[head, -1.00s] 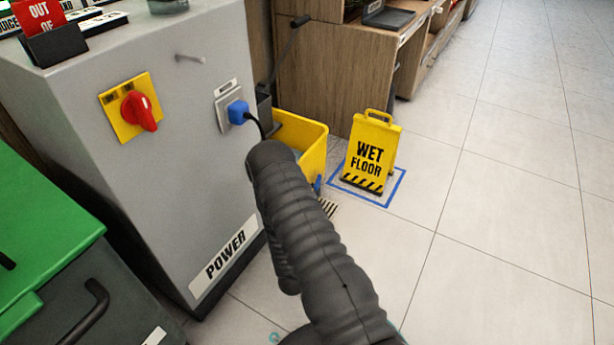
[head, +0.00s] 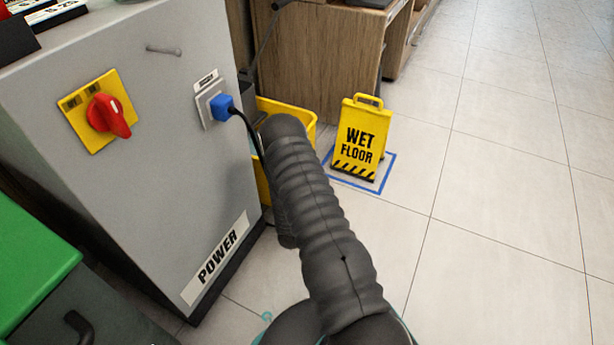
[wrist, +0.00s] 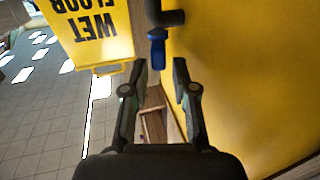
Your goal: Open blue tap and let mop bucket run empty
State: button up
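The yellow mop bucket (head: 308,128) stands beside the grey power cabinet in the head view, mostly hidden behind my arm. In the wrist view its yellow wall (wrist: 250,80) fills the right side. The blue tap (wrist: 157,48) sticks out near the top centre on a dark pipe. My gripper (wrist: 160,68) is open, its two fingertips on either side of and just below the tap in the picture. I see no contact between fingers and tap. The tap is hidden in the head view.
The yellow wet floor sign (head: 360,140) stands in a blue taped square to the right of the bucket; it shows close by in the wrist view (wrist: 95,30). The grey cabinet (head: 160,180) with a blue plug (head: 222,107) stands left. The tiled floor at right is clear.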

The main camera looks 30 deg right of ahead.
jog(key=shift+x, duration=1.85)
grip_shut()
